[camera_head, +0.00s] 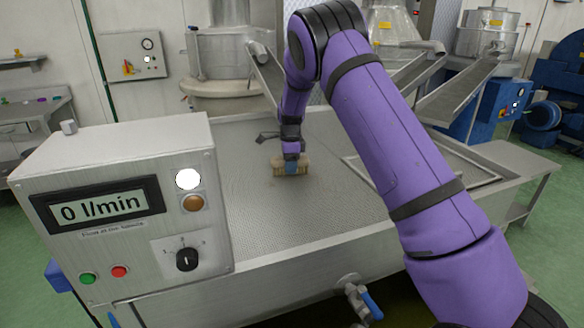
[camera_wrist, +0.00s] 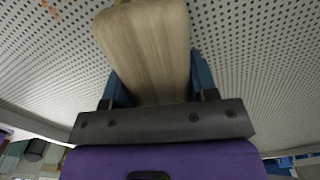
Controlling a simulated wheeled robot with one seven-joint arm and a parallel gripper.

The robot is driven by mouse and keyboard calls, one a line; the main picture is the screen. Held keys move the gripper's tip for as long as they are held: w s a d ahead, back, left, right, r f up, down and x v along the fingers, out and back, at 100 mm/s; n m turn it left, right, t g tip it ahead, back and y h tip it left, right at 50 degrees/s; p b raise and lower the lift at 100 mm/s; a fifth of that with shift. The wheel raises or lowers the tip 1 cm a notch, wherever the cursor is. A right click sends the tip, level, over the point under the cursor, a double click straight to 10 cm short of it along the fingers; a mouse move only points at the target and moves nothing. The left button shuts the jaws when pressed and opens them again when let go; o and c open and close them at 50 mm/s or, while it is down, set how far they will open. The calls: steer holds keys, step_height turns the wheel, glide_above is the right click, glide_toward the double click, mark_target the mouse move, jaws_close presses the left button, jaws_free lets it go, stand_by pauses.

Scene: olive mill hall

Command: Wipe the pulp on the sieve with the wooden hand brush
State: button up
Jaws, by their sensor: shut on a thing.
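My gripper (camera_head: 291,157) is shut on the wooden hand brush (camera_head: 280,168), over the far part of the sieve. In the wrist view the pale wooden brush (camera_wrist: 150,50) lies between the two blue fingers (camera_wrist: 160,85). The sieve (camera_head: 290,215) is a wide perforated metal sheet, and its holes also show in the wrist view (camera_wrist: 260,60). The brush is at the sieve surface; I cannot tell if its bristles touch. A small orange-brown patch, perhaps pulp (camera_wrist: 50,10), shows at the top left of the wrist view. No pulp is clear in the head view.
A control box (camera_head: 125,205) reading "0 l/min" stands at the near left of the sieve. A metal frame (camera_head: 460,165) lies at its right. A blue-handled tap (camera_head: 365,300) sticks out in front. Metal chutes (camera_head: 455,95) stand behind. The near middle of the sieve is clear.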

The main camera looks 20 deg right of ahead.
mark_target(305, 183)
steer(key=shift+w+d+f, duration=0.1)
steer(key=shift+d+f, duration=0.05)
steer(key=shift+d, duration=0.95)
steer(key=shift+s, duration=2)
steer(key=shift+s+f, duration=0.15)
steer(key=shift+s, duration=1.85)
steer(key=shift+c, duration=0.3)
steer(key=shift+s+r, duration=0.15)
steer(key=shift+s, duration=1.65)
steer(key=shift+s+r, duration=0.1)
steer(key=shift+s, duration=1.7)
steer(key=shift+d, duration=0.15)
